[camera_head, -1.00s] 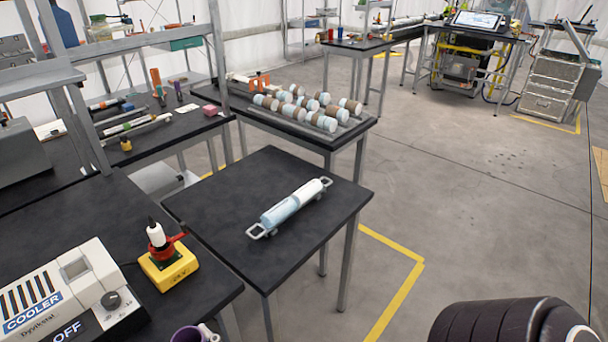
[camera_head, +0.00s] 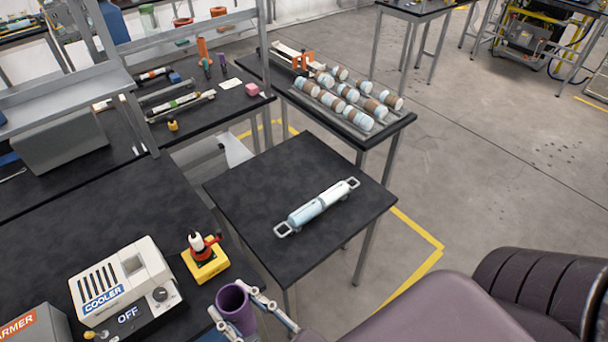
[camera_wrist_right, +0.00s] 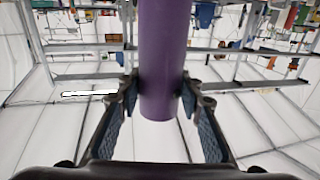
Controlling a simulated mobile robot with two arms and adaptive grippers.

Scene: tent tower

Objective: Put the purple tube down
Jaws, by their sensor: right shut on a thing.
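The purple tube (camera_head: 236,308) shows at the bottom of the head view, its open end facing up. My right gripper (camera_head: 250,312) is shut on it, with one finger on each side. In the right wrist view the tube (camera_wrist_right: 162,65) runs down between the fingers of the gripper (camera_wrist_right: 162,100). The tube appears to be held clear of any surface, in front of the near black table. Its lower part is hidden in the head view. My left gripper is not in view.
A small black table (camera_head: 250,190) holds a white and light-blue cylinder with handles (camera_head: 318,207). On the near-left table are a cooler box (camera_head: 122,282) and a yellow device with a red part (camera_head: 205,262). A rack of capped cylinders (camera_head: 345,98) stands behind.

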